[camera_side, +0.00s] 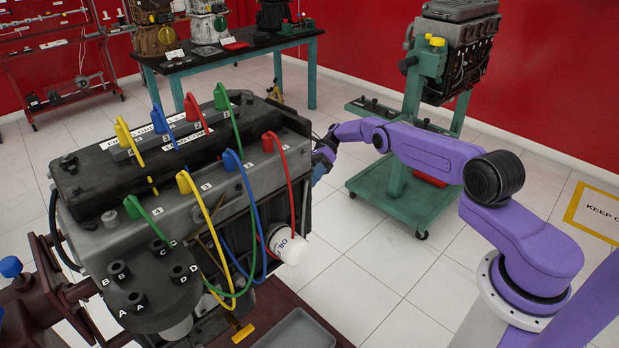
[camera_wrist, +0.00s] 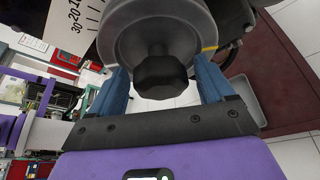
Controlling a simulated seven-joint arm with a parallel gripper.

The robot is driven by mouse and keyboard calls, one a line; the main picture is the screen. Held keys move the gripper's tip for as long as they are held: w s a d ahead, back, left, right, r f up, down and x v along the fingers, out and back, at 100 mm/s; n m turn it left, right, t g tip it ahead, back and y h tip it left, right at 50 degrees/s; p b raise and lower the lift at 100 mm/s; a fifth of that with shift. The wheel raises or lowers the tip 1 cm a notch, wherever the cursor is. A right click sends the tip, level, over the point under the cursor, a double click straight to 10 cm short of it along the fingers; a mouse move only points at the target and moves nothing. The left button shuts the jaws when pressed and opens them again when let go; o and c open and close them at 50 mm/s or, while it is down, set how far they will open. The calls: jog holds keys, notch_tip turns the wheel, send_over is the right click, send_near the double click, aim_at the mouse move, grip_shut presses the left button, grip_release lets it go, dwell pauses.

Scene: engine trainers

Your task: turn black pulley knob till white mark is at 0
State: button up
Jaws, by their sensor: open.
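The black pulley knob (camera_wrist: 160,72) sits at the centre of a round grey pulley (camera_wrist: 117,42) in the wrist view. My gripper (camera_wrist: 162,76) is open, with one blue finger on each side of the knob and a gap visible on both sides. A white scale plate (camera_wrist: 62,18) with 30, 20 and 10 markings shows at the upper left beside the pulley. Its 0 and the pulley's white mark are not visible. In the side view my gripper (camera_side: 321,166) is at the engine's far right end, and the engine hides the knob.
The engine (camera_side: 120,190) stands on a dark red stand, with coloured plug leads and a white oil filter (camera_side: 288,243) near my gripper. A grey tray (camera_side: 297,330) lies below. Another engine on a green stand (camera_side: 395,195) is behind my arm.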

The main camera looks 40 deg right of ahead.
jog(key=shift+r, duration=0.1)
jog(key=shift+r, duration=1.6)
jog(key=s+r, duration=0.9)
jog(key=s, duration=0.5)
jog(key=shift+a+r, duration=0.3)
jog(key=shift+a, duration=0.1)
